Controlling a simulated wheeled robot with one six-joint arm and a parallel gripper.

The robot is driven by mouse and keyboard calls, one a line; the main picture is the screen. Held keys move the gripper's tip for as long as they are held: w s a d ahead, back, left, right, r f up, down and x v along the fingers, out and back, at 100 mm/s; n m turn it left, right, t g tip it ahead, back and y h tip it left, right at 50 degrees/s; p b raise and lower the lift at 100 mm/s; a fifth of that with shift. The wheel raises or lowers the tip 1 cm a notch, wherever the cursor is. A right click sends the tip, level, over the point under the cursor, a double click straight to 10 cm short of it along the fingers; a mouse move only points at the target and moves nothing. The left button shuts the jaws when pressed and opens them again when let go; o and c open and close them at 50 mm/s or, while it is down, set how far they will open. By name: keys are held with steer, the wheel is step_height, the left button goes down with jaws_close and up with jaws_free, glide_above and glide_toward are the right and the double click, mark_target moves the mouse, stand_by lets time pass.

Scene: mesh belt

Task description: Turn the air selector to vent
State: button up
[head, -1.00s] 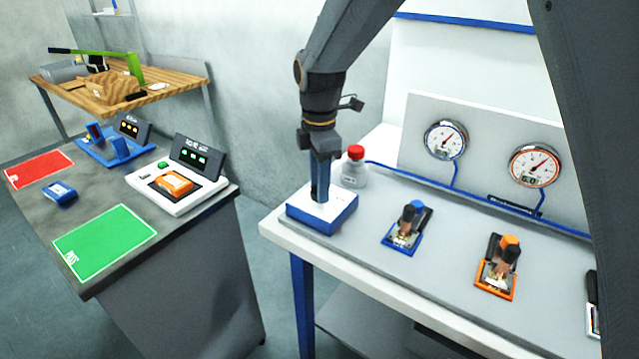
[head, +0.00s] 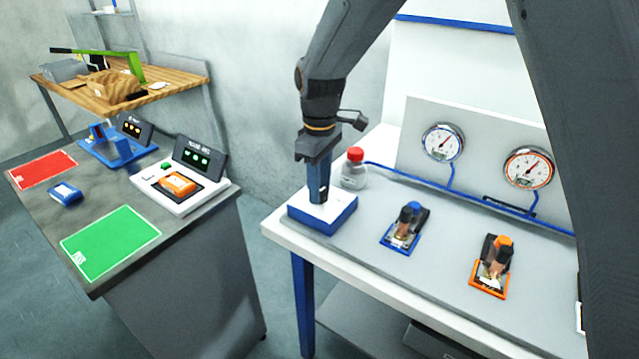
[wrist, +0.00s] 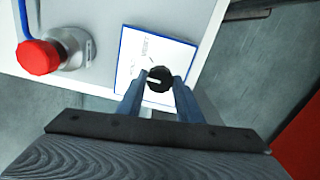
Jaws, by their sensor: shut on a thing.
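The air selector is a low blue box with a white top plate (head: 308,212) at the left end of the grey bench. In the wrist view its plate (wrist: 140,55) carries print too blurred to read. Its black knob (wrist: 158,80) has a white pointer line, which points left in the wrist view. My gripper (head: 319,196) reaches down onto the box from above. In the wrist view my gripper (wrist: 157,86) has its two blue fingers shut on the knob, one on each side. In the head view the fingers hide the knob.
A bottle with a red cap (head: 354,168) stands close behind the selector. Blue-framed (head: 405,228) and orange-framed (head: 491,266) valve units sit to the right, below two round gauges (head: 442,142). A separate grey table with a green mat (head: 110,242) stands left, across a gap.

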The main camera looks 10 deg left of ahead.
steer(key=m+p, duration=0.1)
steer(key=m, duration=0.3)
steer(key=shift+r+m, duration=0.1)
steer(key=shift+m, duration=0.2)
steer(key=shift+m+p, duration=0.4)
steer(key=shift+m, duration=1.5)
steer(key=o, duration=1)
steer(key=shift+o, duration=0.2)
step_height(320, 180, up, 8)
steer(key=shift+f+b, duration=0.15)
steer(key=shift+b, duration=1.05)
